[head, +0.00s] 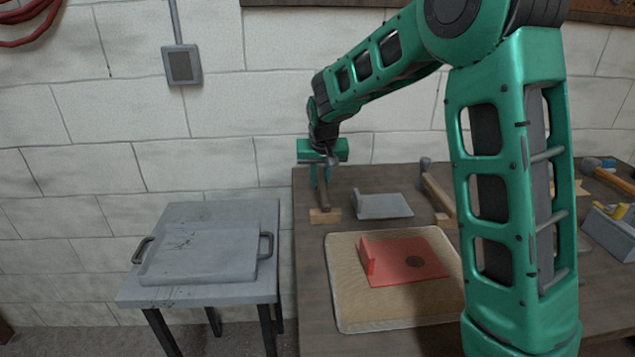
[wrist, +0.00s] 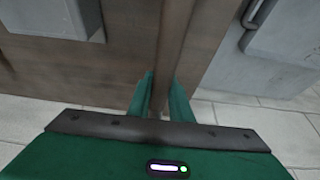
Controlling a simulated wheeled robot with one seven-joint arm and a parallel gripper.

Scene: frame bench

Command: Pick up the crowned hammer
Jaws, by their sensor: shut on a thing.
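My gripper (head: 322,184) points down at the left end of the workbench. It is shut on the brown shaft of what looks like a hammer (head: 323,200). The shaft also shows between the fingers in the wrist view (wrist: 172,50). A small light wooden block (head: 324,216) is at the shaft's lower end; I cannot tell whether it is part of the tool. The gripper hides much of the tool, and I cannot make out a crown. Another hammer (head: 438,193) with a wooden handle lies right of the grey bracket. A blue-headed hammer (head: 607,174) lies at the far right.
A grey bracket (head: 383,206) lies right of my gripper. A red bracket (head: 408,262) lies on a tan mat (head: 347,310). A grey toolbox (head: 610,232) stands at right. A lower side table (head: 190,212) at left bears a handled grey tray (head: 205,255). A wall is behind.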

